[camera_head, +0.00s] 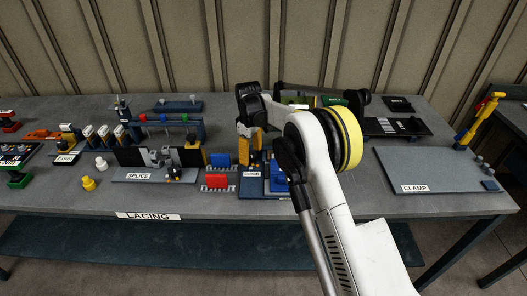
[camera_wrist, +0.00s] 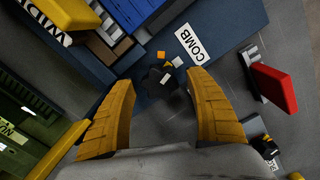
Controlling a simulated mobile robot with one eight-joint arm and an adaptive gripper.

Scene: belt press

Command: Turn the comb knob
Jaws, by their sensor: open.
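The comb knob (camera_wrist: 164,78) is a small dark knob with a white mark on the blue comb base (camera_wrist: 150,105), by the white COMB label (camera_wrist: 194,45) in the wrist view. Small orange and white marks sit beside it. My gripper (camera_wrist: 160,80) is open, its two yellow fingers to the left and right of the knob in that view. I cannot tell whether they touch it. In the head view my gripper hangs above the comb station, where the COMB label (camera_head: 251,174) shows; I cannot make out the knob there.
A red block (camera_wrist: 273,87) stands to the right of the comb base, and a blue ribbed block (camera_wrist: 135,10) at its upper left. In the head view, the splice station (camera_head: 150,178) lies to the left and the clamp plate (camera_head: 430,170) to the right.

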